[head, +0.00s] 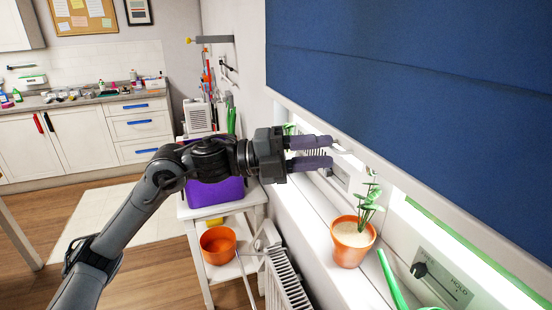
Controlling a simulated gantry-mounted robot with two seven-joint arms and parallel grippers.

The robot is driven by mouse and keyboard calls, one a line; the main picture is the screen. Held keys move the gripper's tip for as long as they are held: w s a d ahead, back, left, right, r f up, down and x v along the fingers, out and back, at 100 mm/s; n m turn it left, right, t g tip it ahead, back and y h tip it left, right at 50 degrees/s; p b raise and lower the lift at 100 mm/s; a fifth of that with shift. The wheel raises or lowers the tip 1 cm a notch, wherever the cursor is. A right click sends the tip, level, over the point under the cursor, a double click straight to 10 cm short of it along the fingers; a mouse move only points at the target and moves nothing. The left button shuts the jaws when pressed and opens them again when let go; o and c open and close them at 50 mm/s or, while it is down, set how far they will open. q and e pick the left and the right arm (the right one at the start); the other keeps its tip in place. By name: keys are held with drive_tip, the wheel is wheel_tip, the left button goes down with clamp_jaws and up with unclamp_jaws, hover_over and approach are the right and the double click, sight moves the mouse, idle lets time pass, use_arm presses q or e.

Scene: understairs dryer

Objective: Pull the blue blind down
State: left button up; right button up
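The blue blind (420,70) fills the upper right of the head view. A pale strip (290,103) runs along its lower edge, sloping down to the right. My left gripper (332,152) comes in from the left and lies just below that strip, left of the middle of the blind. Its two purple-grey fingers point right with a narrow gap between them. I see nothing clearly held in the gap; whether the fingertips touch the strip is unclear. My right gripper is out of view.
A potted plant (352,240) stands on the white windowsill below the blind, near my gripper. A panel with a black knob (418,270) is at lower right. A purple box (215,190) and an orange pot (218,245) sit on a white shelf stand by the radiator (285,280).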

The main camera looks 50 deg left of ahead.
use_arm(q)
drive_tip(key=b+v, duration=0.2)
drive_tip(key=v, duration=0.7)
drive_tip(key=shift+b, duration=0.3)
drive_tip(key=shift+a+f, duration=0.1)
